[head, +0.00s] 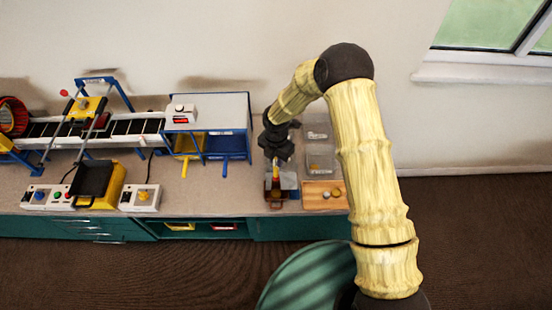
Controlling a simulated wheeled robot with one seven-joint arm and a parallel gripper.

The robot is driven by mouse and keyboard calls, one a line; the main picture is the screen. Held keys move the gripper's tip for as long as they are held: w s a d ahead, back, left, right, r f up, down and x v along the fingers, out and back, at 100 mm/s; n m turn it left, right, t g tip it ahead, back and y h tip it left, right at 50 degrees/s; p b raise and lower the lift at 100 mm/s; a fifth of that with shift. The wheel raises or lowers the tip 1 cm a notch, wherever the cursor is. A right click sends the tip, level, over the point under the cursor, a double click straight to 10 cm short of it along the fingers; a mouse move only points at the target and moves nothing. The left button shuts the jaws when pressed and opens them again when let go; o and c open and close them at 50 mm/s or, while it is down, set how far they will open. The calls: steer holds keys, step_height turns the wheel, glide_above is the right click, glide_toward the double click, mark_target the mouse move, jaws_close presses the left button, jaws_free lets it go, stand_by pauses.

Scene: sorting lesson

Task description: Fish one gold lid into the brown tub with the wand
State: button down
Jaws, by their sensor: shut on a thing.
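My gripper (276,158) points down over the right part of the bench. It is shut on the wand (275,171), a small yellow and red stick whose lower end hangs at the brown tub (273,192). I cannot tell whether the tip is inside the tub or above it, or whether a lid hangs from it. Small round lids lie on a wooden tray (309,202) right of the tub; one looks gold (336,191). Whatever lies in the tub is too small and dark to make out.
Two grey trays (317,120) stand behind the wooden tray; the nearer one (321,152) holds a small orange thing. A blue-framed stand (224,105) and a conveyor (60,131) fill the left. Control boxes (141,198) line the front edge. Bare bench (215,200) lies left of the tub.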

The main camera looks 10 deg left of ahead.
steer(key=shift+r+p, duration=0.75)
steer(key=shift+r, duration=0.45)
stand_by(0.6)
steer(key=shift+d+f+m, duration=0.2)
steer(key=shift+d+m, duration=0.1)
steer(key=d+f+m+b, duration=0.4)
steer(key=d+m, duration=0.9)
steer(key=m, duration=0.2)
steer(key=d+f+m+b, duration=0.4)
steer(key=d+f+m, duration=0.1)
steer(key=d+m, duration=0.8)
steer(key=m, duration=0.2)
steer(key=shift+d+m, duration=0.35)
steer(key=shift+m, duration=0.05)
